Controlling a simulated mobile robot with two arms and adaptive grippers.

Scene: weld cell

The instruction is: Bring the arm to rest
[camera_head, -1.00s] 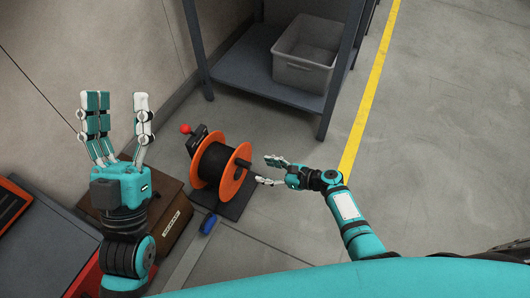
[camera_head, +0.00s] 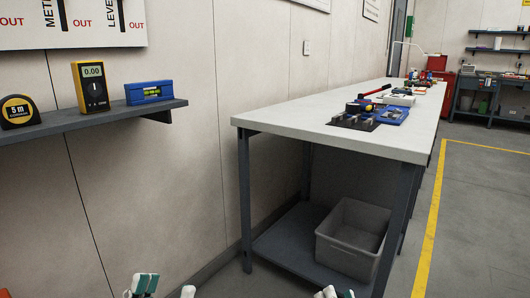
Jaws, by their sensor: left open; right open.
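Only the fingertips of my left gripper (camera_head: 165,289) show at the bottom edge, left of the middle. They are spread apart, with nothing visible between them. Only the fingertips of my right gripper (camera_head: 336,293) show at the bottom edge, right of the middle, in front of the workbench. That gripper is open and no object shows in it. The rest of both grippers and both arms are below the picture.
A long workbench (camera_head: 290,122) with tools on top runs along the wall. A grey bin (camera_head: 350,240) sits on its lower shelf. At left a wall shelf (camera_head: 70,127) holds a tape measure (camera_head: 19,111), a yellow meter (camera_head: 91,87) and a blue level (camera_head: 149,92). Open floor lies right.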

